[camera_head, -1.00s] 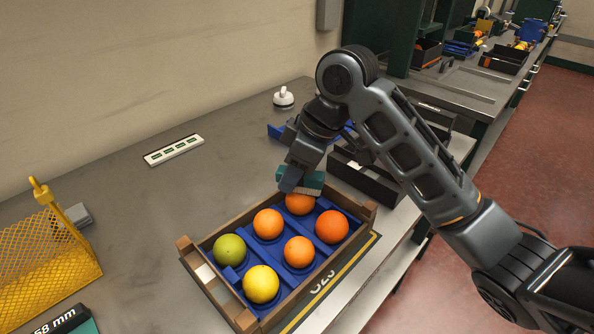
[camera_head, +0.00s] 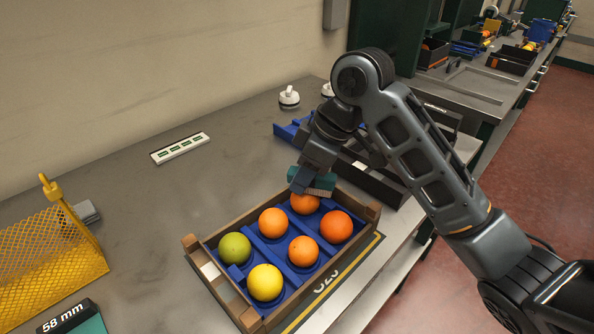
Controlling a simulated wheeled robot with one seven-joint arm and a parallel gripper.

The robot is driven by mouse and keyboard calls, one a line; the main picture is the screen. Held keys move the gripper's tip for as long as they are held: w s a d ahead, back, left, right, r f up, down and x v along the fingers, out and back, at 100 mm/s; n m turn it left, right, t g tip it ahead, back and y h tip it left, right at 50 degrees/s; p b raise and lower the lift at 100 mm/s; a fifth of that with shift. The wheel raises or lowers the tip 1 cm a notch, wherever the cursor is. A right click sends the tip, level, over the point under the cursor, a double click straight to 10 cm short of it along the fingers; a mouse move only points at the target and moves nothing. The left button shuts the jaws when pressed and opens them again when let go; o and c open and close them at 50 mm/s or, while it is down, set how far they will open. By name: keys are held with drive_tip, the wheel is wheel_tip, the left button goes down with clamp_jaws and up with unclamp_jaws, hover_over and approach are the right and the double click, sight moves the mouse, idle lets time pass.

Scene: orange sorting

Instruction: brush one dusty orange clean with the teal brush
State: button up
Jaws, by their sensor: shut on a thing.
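My gripper (camera_head: 303,178) is shut on the teal brush (camera_head: 322,183), at the far end of the wooden crate. The brush's pale bristles sit right over the top of the far orange (camera_head: 305,204) and look to be touching it. The crate (camera_head: 224,287) has a blue insert. It also holds an orange (camera_head: 273,222) at the middle left, an orange (camera_head: 304,251) at the front right, a redder orange (camera_head: 336,227) at the right, a green fruit (camera_head: 234,248) and a yellow fruit (camera_head: 265,282). I cannot make out dust on any fruit at this size.
A yellow mesh basket (camera_head: 50,245) stands at the left. A white strip with green marks (camera_head: 180,148) and a white knob-like item (camera_head: 289,97) lie behind the crate. Dark trays (camera_head: 376,184) and a blue part are behind my gripper.

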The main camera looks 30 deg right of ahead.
drive_tip(key=shift+w+a+p, duration=0.45)
drive_tip(key=shift+w+a, duration=0.45)
drive_tip(key=shift+a, duration=0.05)
drive_tip(key=shift+s+d, duration=0.5)
wheel_tip(320, 180, up, 5)
drive_tip(key=p, duration=0.4)
drive_tip(key=shift+p, duration=0.35)
drive_tip(key=shift+r, duration=1)
drive_tip(key=shift+w, duration=0.1)
